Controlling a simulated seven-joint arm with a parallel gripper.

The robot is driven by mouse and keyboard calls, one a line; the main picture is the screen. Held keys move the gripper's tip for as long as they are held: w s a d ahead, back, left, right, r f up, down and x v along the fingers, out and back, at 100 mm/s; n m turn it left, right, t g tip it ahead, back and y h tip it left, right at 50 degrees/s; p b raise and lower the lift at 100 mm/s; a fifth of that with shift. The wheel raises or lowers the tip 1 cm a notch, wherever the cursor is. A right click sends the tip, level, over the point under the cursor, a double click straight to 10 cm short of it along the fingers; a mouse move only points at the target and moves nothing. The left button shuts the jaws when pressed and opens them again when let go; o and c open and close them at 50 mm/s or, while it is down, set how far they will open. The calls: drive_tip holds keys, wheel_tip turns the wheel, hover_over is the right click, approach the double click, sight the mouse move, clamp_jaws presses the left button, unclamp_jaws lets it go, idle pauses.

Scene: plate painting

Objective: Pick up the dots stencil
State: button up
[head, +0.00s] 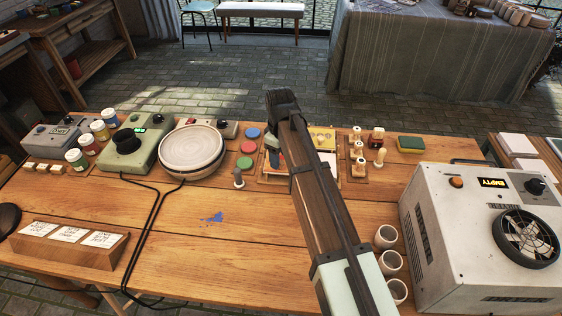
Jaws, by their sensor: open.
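A yellow square plate (322,139) with small dark round marks lies on the wooden rack in the middle back of the table; it looks like the dots stencil, but it is too small to be sure. My arm crosses in front of the rack and hides part of it. My gripper (273,146) is at the far end of the arm, over the rack's left part, left of the yellow plate. It is open, though its fingers are small and partly hidden. I cannot tell whether it touches anything there.
A turntable with a round plate (191,147) stands left of the rack, beside red, green and blue discs (247,147). Stamps (357,150), a sponge (411,144), cups (386,237) and a white kiln-like box (480,245) are on the right. The front middle table is clear except blue paint (213,217).

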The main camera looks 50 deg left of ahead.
sight(281, 157)
drive_tip(key=shift+f, duration=1.6)
drive_tip(key=shift+c, duration=0.2)
clamp_jaws()
